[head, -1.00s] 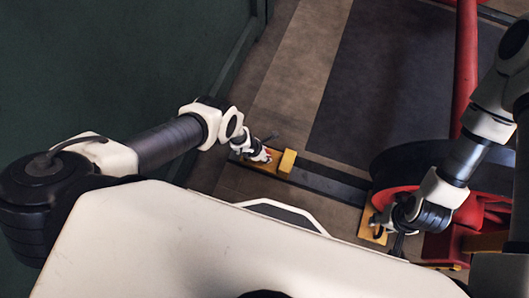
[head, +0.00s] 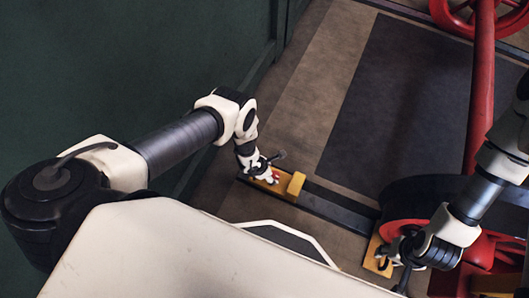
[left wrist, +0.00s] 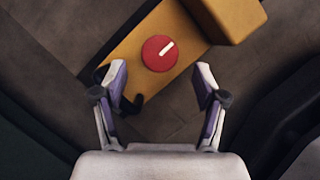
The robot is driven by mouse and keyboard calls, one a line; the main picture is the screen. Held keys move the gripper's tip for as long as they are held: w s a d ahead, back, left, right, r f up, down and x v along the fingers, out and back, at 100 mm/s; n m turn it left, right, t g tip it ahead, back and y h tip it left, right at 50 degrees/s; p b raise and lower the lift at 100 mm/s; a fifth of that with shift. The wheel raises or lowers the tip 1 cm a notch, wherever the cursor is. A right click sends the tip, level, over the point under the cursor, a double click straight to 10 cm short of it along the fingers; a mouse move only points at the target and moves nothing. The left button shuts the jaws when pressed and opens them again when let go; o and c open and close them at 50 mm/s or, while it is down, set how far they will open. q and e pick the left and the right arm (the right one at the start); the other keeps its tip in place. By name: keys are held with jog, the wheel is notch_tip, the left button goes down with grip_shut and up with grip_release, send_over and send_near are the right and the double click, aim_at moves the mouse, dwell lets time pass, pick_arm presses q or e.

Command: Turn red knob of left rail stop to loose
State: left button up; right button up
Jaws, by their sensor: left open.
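The left rail stop (left wrist: 132,70) is a yellow block with a raised end, and it also shows in the head view (head: 295,186) on the dark rail. Its round red knob (left wrist: 160,53) has a white mark that points up and right in the left wrist view. In the head view the knob (head: 275,179) is partly hidden by my gripper. My left gripper (left wrist: 160,72) is open and empty, pointing at the knob, with one finger to each side of it in the picture. My right gripper (head: 386,259) is by another yellow piece; its jaws are too small to judge.
The dark rail (head: 338,211) runs from the stop to a red wheel (head: 402,232) at the right. A dark green wall (head: 130,70) stands at the left. A red bar (head: 480,90) rises at the right.

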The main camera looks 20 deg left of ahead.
pick_arm(q)
jog(key=v, duration=0.7)
jog(key=shift+r, duration=0.3)
jog(key=shift+s+a, duration=0.1)
jog(key=shift+s, duration=0.05)
